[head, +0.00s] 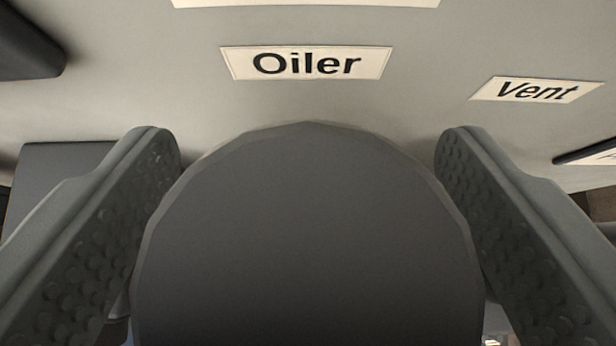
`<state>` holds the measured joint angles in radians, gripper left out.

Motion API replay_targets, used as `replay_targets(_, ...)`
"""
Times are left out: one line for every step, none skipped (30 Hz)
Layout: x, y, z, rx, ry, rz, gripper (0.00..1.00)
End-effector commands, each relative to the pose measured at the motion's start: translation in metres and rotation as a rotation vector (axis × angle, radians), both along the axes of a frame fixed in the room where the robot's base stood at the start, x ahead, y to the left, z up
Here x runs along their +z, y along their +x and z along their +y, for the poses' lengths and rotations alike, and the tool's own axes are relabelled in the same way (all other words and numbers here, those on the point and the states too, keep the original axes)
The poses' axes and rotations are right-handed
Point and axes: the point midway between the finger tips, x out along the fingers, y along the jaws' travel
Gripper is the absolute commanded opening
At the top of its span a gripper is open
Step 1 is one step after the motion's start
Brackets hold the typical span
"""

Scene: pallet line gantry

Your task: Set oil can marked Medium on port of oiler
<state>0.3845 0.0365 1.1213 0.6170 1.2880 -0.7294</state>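A large dark grey round-topped object (308,235), probably the oil can, fills the middle of the view between my gripper's fingers. No marking shows on the part I see, so I cannot read Medium on it. My gripper (308,150) has one textured finger along each side of this object, and both appear to press against it. Beyond it is a light grey panel (420,90) with a white label reading Oiler (306,64), straight ahead of the held object. The oiler's port is not visible; the object may hide it.
A label reading Vent (536,90) is on the panel to the right. A dark block (28,45) is at the upper left, and a dark flat piece (60,175) lies behind the left finger. Another dark edge (588,153) shows at the far right.

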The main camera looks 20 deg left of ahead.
Motion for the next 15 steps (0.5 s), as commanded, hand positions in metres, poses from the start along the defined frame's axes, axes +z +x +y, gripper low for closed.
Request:
replay_targets(0.000, 0.000, 0.000, 0.000, 0.000, 0.000, 0.76)
replay_targets(0.000, 0.000, 0.000, 0.000, 0.000, 0.000, 0.76)
replay_targets(0.000, 0.000, 0.000, 0.000, 0.000, 0.000, 0.76)
replay_targets(0.000, 0.000, 0.000, 0.000, 0.000, 0.000, 0.76)
replay_targets(0.000, 0.000, 0.000, 0.000, 0.000, 0.000, 0.76)
replay_targets(0.000, 0.000, 0.000, 0.000, 0.000, 0.000, 0.76)
replay_targets(0.001, 0.000, 0.000, 0.000, 0.000, 0.000, 0.76)
replay_targets(0.001, 0.000, 0.000, 0.000, 0.000, 0.000, 0.76)
replay_targets(0.003, 0.000, 0.000, 0.000, 0.000, 0.000, 0.76)
replay_targets(0.004, -0.001, 0.000, 0.000, 0.000, -0.001, 0.76)
replay_targets(0.006, -0.003, -0.001, -0.001, 0.000, -0.001, 0.76)
replay_targets(0.008, -0.006, -0.003, -0.001, 0.000, -0.001, 0.76)
replay_targets(0.011, -0.009, -0.004, -0.002, -0.001, -0.001, 0.76)
replay_targets(0.013, -0.012, -0.005, -0.002, 0.000, -0.002, 0.76)
replay_targets(0.017, -0.017, -0.007, -0.002, -0.001, -0.002, 0.76)
